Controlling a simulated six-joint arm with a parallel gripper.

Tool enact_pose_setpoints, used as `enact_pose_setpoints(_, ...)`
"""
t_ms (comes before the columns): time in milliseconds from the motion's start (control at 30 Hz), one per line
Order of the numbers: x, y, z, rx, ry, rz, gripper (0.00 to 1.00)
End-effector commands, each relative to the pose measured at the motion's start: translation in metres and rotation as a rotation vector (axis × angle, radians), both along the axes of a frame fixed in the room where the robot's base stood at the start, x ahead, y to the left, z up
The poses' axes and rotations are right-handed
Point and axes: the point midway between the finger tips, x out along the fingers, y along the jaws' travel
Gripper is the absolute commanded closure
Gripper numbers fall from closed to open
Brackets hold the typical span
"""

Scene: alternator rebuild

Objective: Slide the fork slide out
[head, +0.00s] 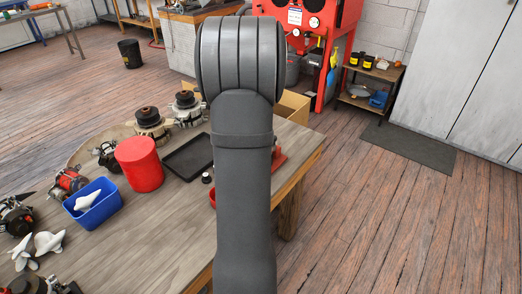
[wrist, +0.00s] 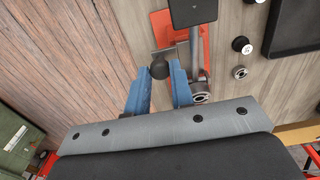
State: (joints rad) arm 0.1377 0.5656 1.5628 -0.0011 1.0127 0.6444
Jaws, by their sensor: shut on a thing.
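In the wrist view, my gripper (wrist: 160,72) has two blue fingers, closed on a dark round knob. I take this knob (wrist: 159,69) to be the handle of the fork slide. A flat grey metal piece (wrist: 163,53) shows just beyond the knob, at the red base (wrist: 160,25) of a press-like fixture. The fixture also has a metal column (wrist: 195,50) and a dark square head (wrist: 193,12). How far the slide sits in the fixture is hidden. In the head view my arm hides the gripper and most of the fixture; a red part (head: 280,157) shows beside the arm.
A bearing (wrist: 200,92) lies close to the right finger. A smaller ring (wrist: 239,72), a black-capped piece (wrist: 242,45) and a black tray (wrist: 295,35) are farther right. The table edge and open floor (wrist: 60,55) are on the left. A red cylinder (head: 139,164) and blue bin (head: 92,206) stand on the table.

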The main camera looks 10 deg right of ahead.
Motion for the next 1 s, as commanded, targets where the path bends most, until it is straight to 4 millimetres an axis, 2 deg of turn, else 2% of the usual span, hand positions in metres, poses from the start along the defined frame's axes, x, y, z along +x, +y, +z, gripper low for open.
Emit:
enact_pose_setpoints(300,-0.004,0.004,0.0,0.004,0.004,0.0,1.0)
enact_pose_setpoints(333,-0.004,0.004,0.0,0.003,0.004,0.0,0.75)
enact_pose_setpoints(367,-0.004,0.004,0.0,0.004,0.005,0.0,0.7)
enact_pose_setpoints(633,-0.003,0.003,0.0,0.001,0.001,-0.001,0.7)
enact_pose_setpoints(767,-0.002,0.003,0.008,0.001,-0.001,-0.001,0.7)
enact_pose_setpoints(867,-0.002,0.003,0.022,0.001,-0.002,-0.001,0.7)
enact_pose_setpoints(1000,-0.002,0.003,0.054,0.001,-0.004,-0.001,0.7)
